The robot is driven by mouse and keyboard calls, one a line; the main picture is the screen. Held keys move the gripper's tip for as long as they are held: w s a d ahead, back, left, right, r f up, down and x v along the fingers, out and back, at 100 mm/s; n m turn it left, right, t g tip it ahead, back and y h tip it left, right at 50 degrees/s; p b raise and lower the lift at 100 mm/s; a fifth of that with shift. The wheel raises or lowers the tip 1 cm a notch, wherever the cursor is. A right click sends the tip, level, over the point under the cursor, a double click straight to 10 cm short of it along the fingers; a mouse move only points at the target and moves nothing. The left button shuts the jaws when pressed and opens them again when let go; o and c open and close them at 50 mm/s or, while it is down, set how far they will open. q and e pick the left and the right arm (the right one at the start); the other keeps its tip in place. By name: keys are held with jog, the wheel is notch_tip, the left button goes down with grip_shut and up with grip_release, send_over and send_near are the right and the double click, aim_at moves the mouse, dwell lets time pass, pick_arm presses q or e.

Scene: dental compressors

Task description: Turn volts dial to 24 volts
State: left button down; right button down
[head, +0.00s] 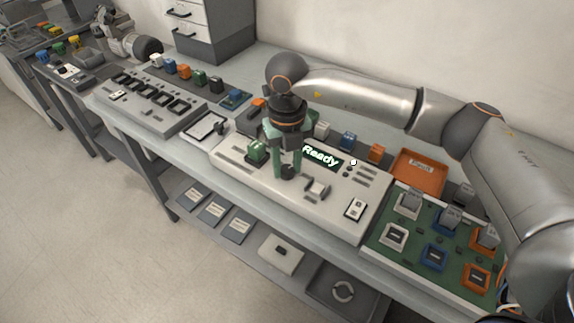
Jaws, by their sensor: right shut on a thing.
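My right gripper (288,164) comes down from above onto the white control panel (240,158). Its green fingers are shut on a dark round dial (288,172) below the display. The fingers hide much of the dial, and its markings and pointer are too small to read. The display (322,156) reads "Ready" in bright letters. My left gripper is not in view.
A rocker switch (355,209) sits at the panel's front right. A green board (412,254) with several sockets lies farther right, by an orange tray (418,168).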

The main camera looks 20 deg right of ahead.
aim_at(287, 169)
jog(key=m, duration=0.4)
jog(key=shift+b, duration=0.3)
jog(key=shift+r+m, duration=0.1)
jog(key=shift+m, duration=1.5)
jog(key=c, duration=0.5)
grip_release()
notch_tip(287, 169, up, 12)
jog(key=shift+r+b, duration=0.25)
jog(key=shift+b, duration=0.05)
jog(key=shift+s+f, duration=0.1)
